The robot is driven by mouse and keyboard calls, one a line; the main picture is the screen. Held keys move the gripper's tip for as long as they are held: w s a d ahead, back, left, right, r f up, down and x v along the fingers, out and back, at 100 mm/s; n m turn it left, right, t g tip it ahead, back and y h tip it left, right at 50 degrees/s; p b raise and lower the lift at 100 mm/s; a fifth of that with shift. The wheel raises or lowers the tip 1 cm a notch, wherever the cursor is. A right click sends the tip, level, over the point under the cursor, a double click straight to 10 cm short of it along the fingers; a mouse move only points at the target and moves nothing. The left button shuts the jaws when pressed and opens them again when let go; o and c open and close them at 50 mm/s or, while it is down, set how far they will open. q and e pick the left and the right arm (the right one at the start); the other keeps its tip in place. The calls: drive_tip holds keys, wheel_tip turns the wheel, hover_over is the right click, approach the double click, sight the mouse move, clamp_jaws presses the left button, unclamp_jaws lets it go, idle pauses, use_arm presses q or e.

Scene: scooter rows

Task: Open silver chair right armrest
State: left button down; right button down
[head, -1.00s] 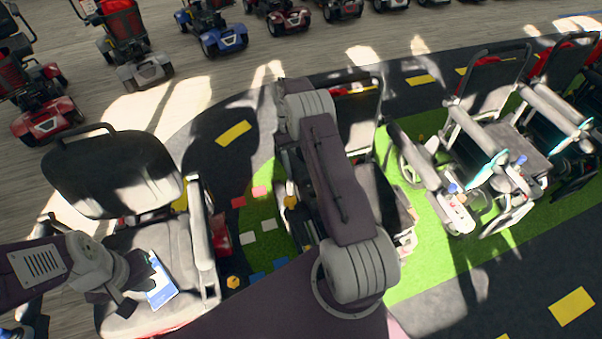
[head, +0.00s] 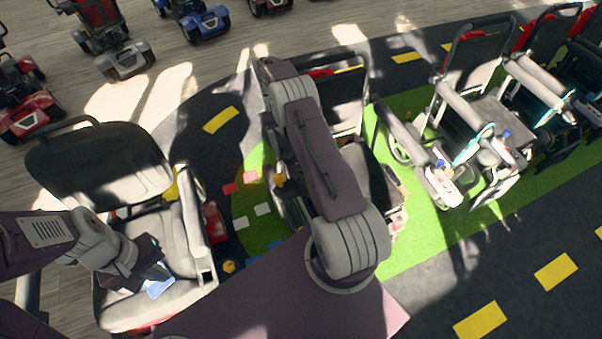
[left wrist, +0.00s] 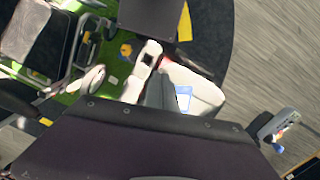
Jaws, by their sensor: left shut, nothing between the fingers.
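A chair with a pale silver-grey seat (head: 185,295) and a dark, sunlit backrest (head: 95,170) stands at the left of the head view. Its pale armrest on the picture's right (head: 198,238) lies lowered along the seat's side. It also shows in the left wrist view as a pale bar (left wrist: 140,73). My left gripper (head: 150,275) is shut and empty over the seat, left of that armrest and apart from it. It partly covers a blue-and-white card (head: 158,287) on the seat. My right arm crosses the middle of the head view; its gripper is not seen.
Several silver-framed wheelchairs (head: 480,125) stand on the green patch at right. Scooters, one blue (head: 203,28), line the back. A red object (head: 214,222) and a yellow piece (head: 229,266) lie just right of the chair.

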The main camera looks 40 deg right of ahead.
use_arm(q)
drive_tip(key=s+d+f+n+g+h, duration=0.2)
drive_tip(key=s+d+f+g+h, duration=0.1)
drive_tip(key=s+d+g, duration=0.55)
drive_tip(key=s+d+f+n+g+h, duration=0.25)
drive_tip(key=s+d+g, duration=0.35)
drive_tip(key=s+d, duration=0.5)
drive_tip(key=w+d+f+n+t+h, duration=0.2)
drive_tip(key=w+d+n+t+h, duration=0.4)
drive_tip(key=n, duration=0.4)
drive_tip(key=w+d+f+n+t+h, duration=0.2)
drive_tip(key=w+d+n+t+h, duration=0.2)
drive_tip(key=w+n+t+h, duration=0.45)
use_arm(e)
drive_tip(key=shift+w, duration=0.1)
use_arm(q)
drive_tip(key=w+d+r, duration=0.1)
drive_tip(key=d+r, duration=0.5)
drive_tip(key=d, duration=0.4)
drive_tip(key=shift+w+n+g+y, duration=0.3)
drive_tip(key=shift+n+g, duration=0.1)
